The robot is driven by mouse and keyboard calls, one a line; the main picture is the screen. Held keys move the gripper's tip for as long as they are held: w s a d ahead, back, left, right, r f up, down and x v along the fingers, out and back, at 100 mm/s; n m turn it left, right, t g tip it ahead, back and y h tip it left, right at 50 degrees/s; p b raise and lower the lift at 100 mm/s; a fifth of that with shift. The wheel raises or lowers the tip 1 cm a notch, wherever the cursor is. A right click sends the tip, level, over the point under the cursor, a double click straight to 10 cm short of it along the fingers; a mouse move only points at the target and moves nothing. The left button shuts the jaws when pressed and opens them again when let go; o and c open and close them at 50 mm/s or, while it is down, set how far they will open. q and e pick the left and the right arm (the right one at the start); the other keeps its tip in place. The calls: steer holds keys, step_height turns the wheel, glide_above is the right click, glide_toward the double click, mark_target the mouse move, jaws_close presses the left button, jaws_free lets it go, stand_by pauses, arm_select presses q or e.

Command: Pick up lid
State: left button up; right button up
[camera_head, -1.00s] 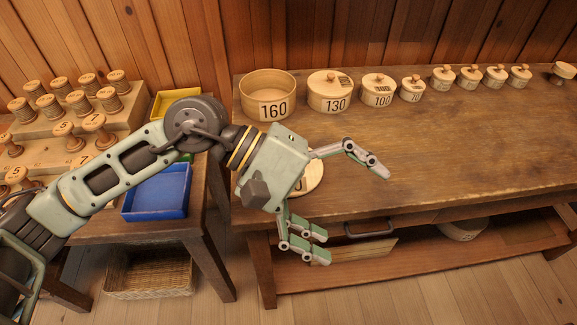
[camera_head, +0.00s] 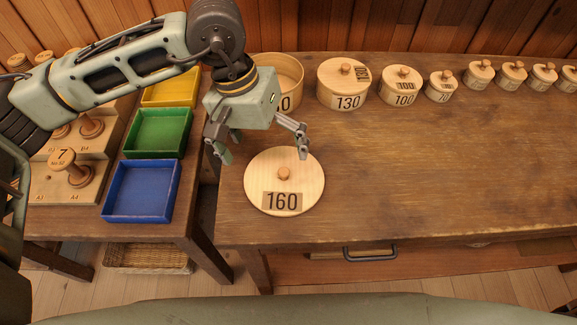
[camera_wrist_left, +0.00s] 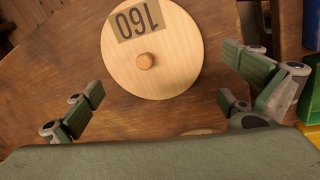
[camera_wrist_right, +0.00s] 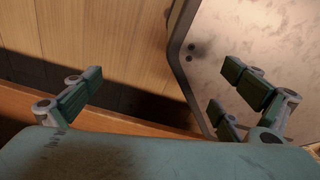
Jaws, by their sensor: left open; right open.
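The lid (camera_head: 296,168) is a pale round wooden disc with a small knob and a 160 label. It lies flat near the table's front left edge. It also shows in the left wrist view (camera_wrist_left: 175,65), knob facing up. My left gripper (camera_head: 262,152) is open and empty, above and just behind the lid, its fingers apart. The open pot marked 160 (camera_head: 288,72) stands behind it, its label partly hidden by my gripper. My right gripper (camera_wrist_right: 165,90) is open and empty, seen only in its wrist view, facing wooden boards and a grey panel.
Lidded pots (camera_head: 342,86) in falling sizes line the back of the table. At left, blue (camera_head: 141,218), green and yellow trays sit beside a stand of spools (camera_head: 72,168). The table right of the lid is clear.

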mark_target(276, 177)
arm_select(q)
steer(key=f, duration=0.1)
steer(key=s+f+p, duration=0.1)
steer(key=f, duration=0.1)
steer(key=shift+d, duration=0.2)
steer(key=shift+p+x, duration=0.4)
steer(key=shift+x, duration=0.8)
steer(key=shift+w+f, duration=0.15)
steer(key=shift+f, duration=0.2)
steer(key=shift+c, duration=1.3)
steer(key=c, duration=0.7)
steer(key=shift+d, duration=0.1)
steer(key=c, duration=1.1)
arm_select(e)
steer(key=s+r, duration=0.1)
steer(key=s+a, duration=0.1)
steer(key=shift+s+r, duration=0.35)
